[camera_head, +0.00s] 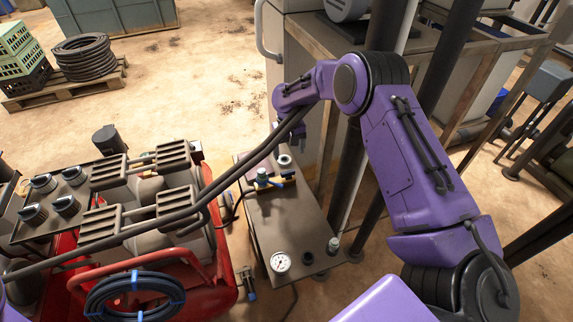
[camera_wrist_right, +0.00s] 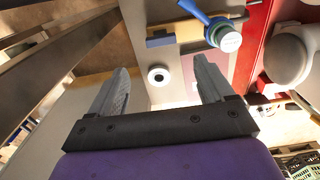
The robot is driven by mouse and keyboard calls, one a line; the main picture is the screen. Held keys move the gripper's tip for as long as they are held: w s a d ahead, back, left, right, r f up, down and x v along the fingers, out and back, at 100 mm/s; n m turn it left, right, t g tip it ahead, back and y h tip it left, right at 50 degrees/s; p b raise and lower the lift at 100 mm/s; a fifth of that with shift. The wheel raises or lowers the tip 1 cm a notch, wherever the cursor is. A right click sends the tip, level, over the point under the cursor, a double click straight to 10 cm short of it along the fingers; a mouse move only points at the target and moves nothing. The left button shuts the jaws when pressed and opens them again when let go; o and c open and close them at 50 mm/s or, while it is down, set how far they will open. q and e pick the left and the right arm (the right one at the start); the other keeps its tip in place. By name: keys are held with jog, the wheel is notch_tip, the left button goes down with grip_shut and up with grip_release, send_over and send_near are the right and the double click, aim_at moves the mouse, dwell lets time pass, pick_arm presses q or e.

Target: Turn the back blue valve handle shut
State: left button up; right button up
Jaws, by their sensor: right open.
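A blue valve handle (camera_head: 262,177) with a pale round cap sits near the back of the dark manifold box (camera_head: 290,218). In the right wrist view the blue handle (camera_wrist_right: 196,10) runs to a teal and white cap (camera_wrist_right: 229,40), at the upper right beyond my right finger. My right gripper (camera_head: 291,136) is above the back end of the box, behind the handle. In the right wrist view its fingers (camera_wrist_right: 160,68) are apart and hold nothing. A white round fitting (camera_wrist_right: 158,75) shows between them, below. My left gripper is out of view.
A pressure gauge (camera_head: 280,262) is at the box's front. A red machine (camera_head: 222,262) with black hoses stands close to its left. A metal-framed bench (camera_head: 440,62) and dark posts stand behind and right. Open floor (camera_head: 215,75) lies at the back left.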

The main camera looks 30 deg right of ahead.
aim_at(288, 172)
notch_tip(288, 172, down, 10)
jog(key=shift+a+r+p, duration=0.1)
jog(key=shift+p, duration=0.25)
jog(key=c, duration=1)
